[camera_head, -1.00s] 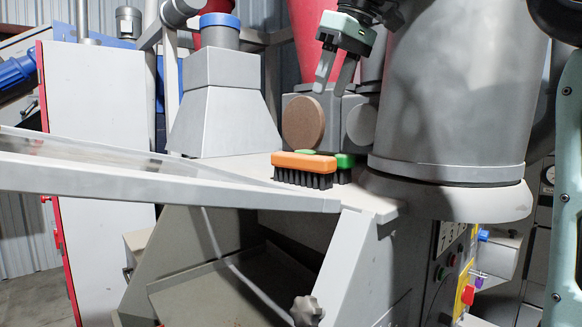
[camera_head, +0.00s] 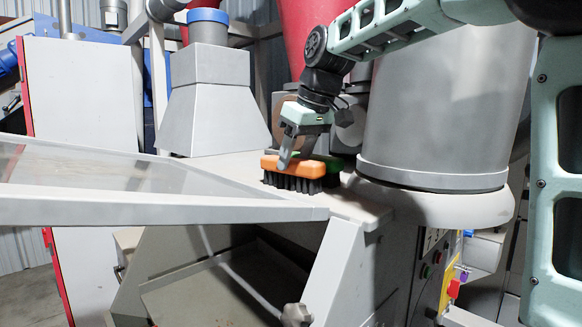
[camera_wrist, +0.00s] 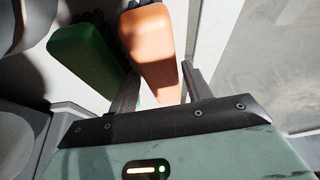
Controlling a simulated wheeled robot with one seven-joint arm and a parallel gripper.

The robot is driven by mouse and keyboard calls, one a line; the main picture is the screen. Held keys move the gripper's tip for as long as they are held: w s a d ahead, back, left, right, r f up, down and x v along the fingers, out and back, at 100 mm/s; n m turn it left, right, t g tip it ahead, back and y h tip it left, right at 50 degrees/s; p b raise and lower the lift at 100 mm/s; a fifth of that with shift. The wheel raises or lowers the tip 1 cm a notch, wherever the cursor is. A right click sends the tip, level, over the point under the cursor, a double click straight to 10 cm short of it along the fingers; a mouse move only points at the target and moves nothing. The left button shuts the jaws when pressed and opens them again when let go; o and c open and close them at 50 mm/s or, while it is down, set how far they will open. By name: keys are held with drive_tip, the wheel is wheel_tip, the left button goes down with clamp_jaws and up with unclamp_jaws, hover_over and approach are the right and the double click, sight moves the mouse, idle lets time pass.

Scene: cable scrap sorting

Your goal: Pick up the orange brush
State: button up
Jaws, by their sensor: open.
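The orange brush (camera_head: 304,168) lies bristles down on the grey machine top, near its front edge. A green brush (camera_head: 333,162) lies right behind it, partly hidden. My gripper (camera_head: 294,158) points down at the orange brush, with its fingers at the brush's back. In the wrist view the orange brush (camera_wrist: 148,50) lies between the two open fingers (camera_wrist: 158,88), and the green brush (camera_wrist: 84,60) is beside it, outside the left finger. Whether the fingers touch the orange brush I cannot tell.
A large grey cylinder (camera_head: 440,110) stands close on the right. A grey hopper (camera_head: 210,115) stands behind to the left. A sloping clear-topped chute (camera_head: 150,207) runs along the front left. Little free room lies around the brushes.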

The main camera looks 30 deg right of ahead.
drive_tip(key=shift+p+x, duration=0.3)
drive_tip(key=shift+x, duration=1.1)
drive_tip(key=c, duration=0.8)
drive_tip(key=shift+w, duration=0.1)
wheel_tip(320, 180, up, 10)
drive_tip(key=shift+r+b, duration=0.1)
drive_tip(key=shift+b, duration=1)
drive_tip(key=shift+o, duration=0.8)
